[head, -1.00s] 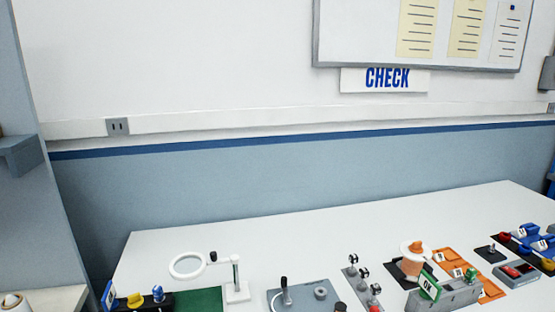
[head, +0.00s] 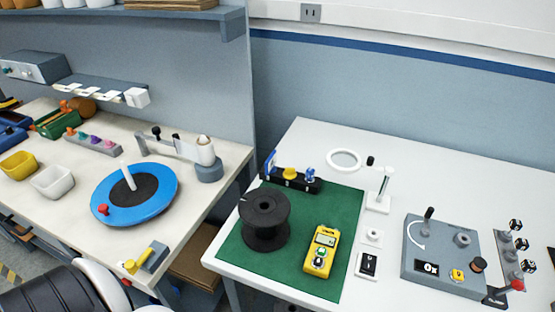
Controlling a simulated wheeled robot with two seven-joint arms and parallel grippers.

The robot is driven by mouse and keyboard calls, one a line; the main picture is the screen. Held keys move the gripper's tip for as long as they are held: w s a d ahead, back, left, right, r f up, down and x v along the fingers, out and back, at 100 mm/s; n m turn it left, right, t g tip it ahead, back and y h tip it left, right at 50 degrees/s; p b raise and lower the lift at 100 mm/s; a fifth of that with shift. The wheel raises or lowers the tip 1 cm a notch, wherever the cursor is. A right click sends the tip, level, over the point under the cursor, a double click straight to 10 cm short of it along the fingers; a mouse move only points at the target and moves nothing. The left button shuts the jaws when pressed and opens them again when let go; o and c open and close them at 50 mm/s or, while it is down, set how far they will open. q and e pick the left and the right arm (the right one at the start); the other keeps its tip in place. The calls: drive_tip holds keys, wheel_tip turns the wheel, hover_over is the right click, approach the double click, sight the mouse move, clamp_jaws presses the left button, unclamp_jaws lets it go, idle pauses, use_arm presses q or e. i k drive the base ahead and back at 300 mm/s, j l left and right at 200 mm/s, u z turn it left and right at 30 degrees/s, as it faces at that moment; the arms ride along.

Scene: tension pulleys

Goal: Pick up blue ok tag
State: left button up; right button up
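A small blue tag (head: 270,160) stands upright at the left end of a black rack (head: 292,182). The rack sits at the back left of the green mat (head: 341,212) on the white table. The tag is seen nearly edge-on, and I cannot read any lettering on it. A yellow piece (head: 290,173) and a blue piece (head: 310,174) sit on the same rack to its right.
On the mat stand a black spool (head: 264,219) and a yellow meter (head: 321,250). A magnifier (head: 344,160) on a white stand is behind. A grey fixture (head: 442,255) is to the right. A second table with a blue turntable (head: 135,194) is at left.

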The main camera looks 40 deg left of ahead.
sight(269, 168)
drive_tip(key=u, duration=1.2)
